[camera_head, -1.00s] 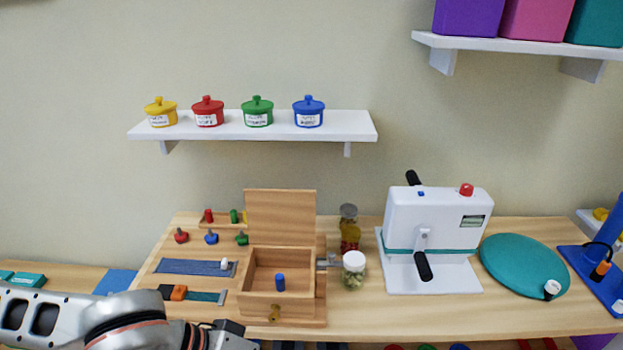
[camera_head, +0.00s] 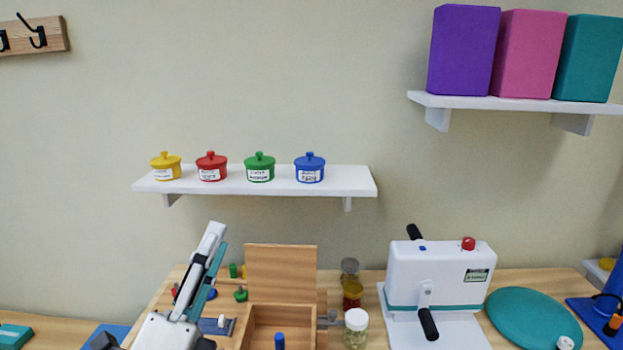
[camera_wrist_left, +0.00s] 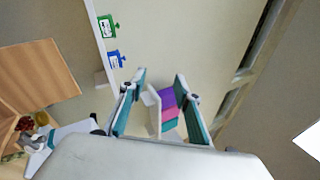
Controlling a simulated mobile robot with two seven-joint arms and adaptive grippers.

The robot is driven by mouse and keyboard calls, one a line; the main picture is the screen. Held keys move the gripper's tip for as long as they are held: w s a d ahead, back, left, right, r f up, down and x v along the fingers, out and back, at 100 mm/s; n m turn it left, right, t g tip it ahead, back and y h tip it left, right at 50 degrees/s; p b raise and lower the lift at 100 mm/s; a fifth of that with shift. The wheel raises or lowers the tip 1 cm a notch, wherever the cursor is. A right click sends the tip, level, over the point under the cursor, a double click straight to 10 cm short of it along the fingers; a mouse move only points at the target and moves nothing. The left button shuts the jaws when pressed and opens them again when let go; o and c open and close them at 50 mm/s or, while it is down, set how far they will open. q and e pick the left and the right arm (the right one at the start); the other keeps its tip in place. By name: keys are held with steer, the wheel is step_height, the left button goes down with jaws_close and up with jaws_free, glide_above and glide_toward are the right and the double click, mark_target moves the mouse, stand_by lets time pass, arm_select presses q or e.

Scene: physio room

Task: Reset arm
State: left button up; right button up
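My left gripper (camera_head: 216,240) points upward above the left part of the wooden table, in front of the wall shelf's lower left side. In the left wrist view its two teal-padded fingers (camera_wrist_left: 160,80) stand apart with nothing between them; the coloured boxes seen through the gap are far behind. The gripper partly hides the small pegs and the blue strip on the table. My right gripper is in neither view.
A wooden box (camera_head: 281,270) with raised lid holds a blue peg (camera_head: 279,341). Jars (camera_head: 356,328) and a white crank machine (camera_head: 440,275) stand to its right. A white shelf (camera_head: 255,188) carries coloured pots. Purple, pink and teal boxes (camera_head: 525,55) sit upper right.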

arm_select(q)
steer(key=a+f+n+g+y, duration=0.45)
steer(key=a+f, duration=0.25)
steer(key=f, duration=0.3)
steer(key=a+f+n+g+y, duration=0.35)
steer(key=a+f+n, duration=0.3)
steer(key=f, duration=0.35)
steer(key=s+a+f+n+g+y, duration=0.1)
steer(key=s+a+f+n+g, duration=0.25)
steer(key=s+f, duration=0.45)
steer(key=s+a+f+n+g, duration=0.2)
steer(key=s+a+f+g, duration=0.25)
steer(key=s+f, duration=0.4)
steer(key=w+d+f+n+t+h, duration=0.1)
steer(key=d+f+t+h, duration=0.1)
steer(key=d+f, duration=0.4)
steer(key=w+d+f+n+t+h, duration=0.1)
steer(key=w+d+f+n+h, duration=0.1)
steer(key=d+f+h, duration=0.2)
steer(key=d+f, duration=0.3)
steer(key=f, duration=0.5)
steer(key=shift+d+t, duration=0.3)
steer(key=shift+t, duration=0.1)
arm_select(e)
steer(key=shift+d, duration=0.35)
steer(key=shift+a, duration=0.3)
